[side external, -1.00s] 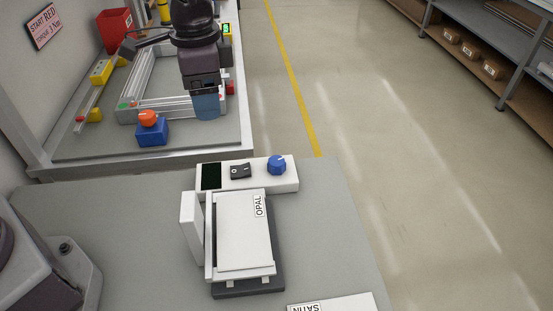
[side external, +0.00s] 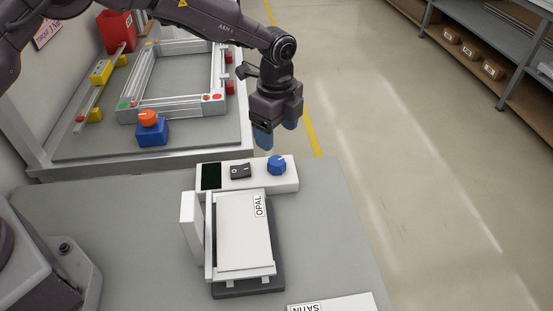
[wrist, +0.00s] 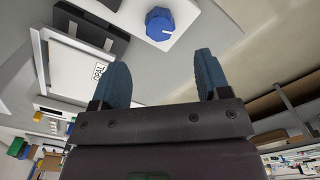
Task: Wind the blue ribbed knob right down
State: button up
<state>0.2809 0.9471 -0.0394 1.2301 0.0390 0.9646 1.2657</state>
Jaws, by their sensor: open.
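The blue ribbed knob (side external: 276,165) sits at the right end of a white control box (side external: 291,185), right of a black rocker switch (side external: 241,171) and a dark display (side external: 211,176). In the wrist view the knob (wrist: 160,23) shows a white pointer line and lies beyond the fingertips, nearly centred between them. My gripper (side external: 277,140) hangs above the knob with blue fingers pointing down. In the wrist view its two fingers (wrist: 162,72) are spread apart with nothing between them. The gripper and the knob are apart.
A white panel labelled OPAL (side external: 240,235) rests in a holder in front of the control box. A bench behind carries an aluminium frame (side external: 138,102), a blue block with an orange knob (side external: 152,132) and a red bin (side external: 115,32). Open floor lies to the right.

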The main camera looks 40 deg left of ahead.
aim_at(277, 160)
notch_tip(277, 160, down, 9)
jog(key=shift+r, duration=0.1)
dwell(0.3)
jog(key=c, duration=0.9)
